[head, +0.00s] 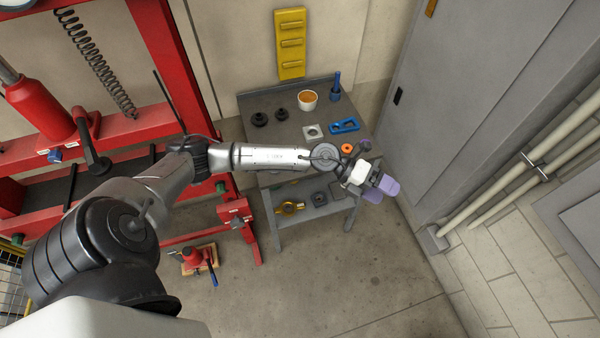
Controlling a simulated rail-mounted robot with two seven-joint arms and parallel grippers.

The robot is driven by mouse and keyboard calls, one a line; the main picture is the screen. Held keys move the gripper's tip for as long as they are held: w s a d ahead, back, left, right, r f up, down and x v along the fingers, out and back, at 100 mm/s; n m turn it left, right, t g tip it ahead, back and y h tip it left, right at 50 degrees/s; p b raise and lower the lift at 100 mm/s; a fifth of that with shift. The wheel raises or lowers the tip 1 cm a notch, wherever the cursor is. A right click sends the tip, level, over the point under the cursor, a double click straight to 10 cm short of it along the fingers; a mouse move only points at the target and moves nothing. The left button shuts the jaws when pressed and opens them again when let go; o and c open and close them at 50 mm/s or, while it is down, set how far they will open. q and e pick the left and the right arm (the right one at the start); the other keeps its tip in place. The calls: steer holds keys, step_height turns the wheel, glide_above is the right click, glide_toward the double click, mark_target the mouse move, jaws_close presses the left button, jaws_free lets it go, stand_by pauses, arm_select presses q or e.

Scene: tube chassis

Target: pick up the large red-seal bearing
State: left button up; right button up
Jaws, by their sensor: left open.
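A small orange-red ring (347,148) with a dark centre lies on the grey workbench (283,143), near its front right. It looks like the red-seal bearing, but it is too small here to tell its size or type. My left gripper (381,190) has purple fingers and is open and empty. In the picture it is below and right of the ring, past the bench's front right corner, apart from the ring. My left forearm and wrist cover part of the bench's front edge. My right gripper is not in view.
The bench top also holds two dark round parts (260,119), a white cup (307,100) with orange contents, a square flanged block (313,132) and a blue tool (345,126). A lower shelf (334,207) holds more parts. A grey cabinet (460,90) stands to the right; a red press frame (160,60) to the left.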

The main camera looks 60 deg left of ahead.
arm_select(q)
steer(key=a+f+m+g+y+b, duration=0.3)
steer(key=a+f+g+y+b, duration=0.15)
steer(key=a+f, duration=0.5)
steer(key=s+a+n+g+y+b, duration=0.3)
steer(key=a+y, duration=0.5)
steer(key=a, duration=1.6)
steer(key=shift+m+g, duration=0.25)
steer(key=shift+m, duration=0.15)
steer(key=f, duration=0.2)
steer(key=s+f+b, duration=0.1)
steer(key=f, duration=0.1)
steer(key=f+b, duration=0.1)
steer(key=f, duration=0.2)
steer(key=shift+s, duration=0.15)
steer(key=shift+d+f+b, duration=0.1)
steer(key=shift+f+b, duration=0.35)
steer(key=shift+f, duration=2.95)
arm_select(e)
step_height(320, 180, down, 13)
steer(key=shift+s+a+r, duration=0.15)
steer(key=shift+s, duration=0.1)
arm_select(q)
steer(key=shift+c, duration=0.2)
steer(key=c, duration=0.8)
steer(key=shift+c, duration=1.2)
steer(key=shift+r, duration=0.1)
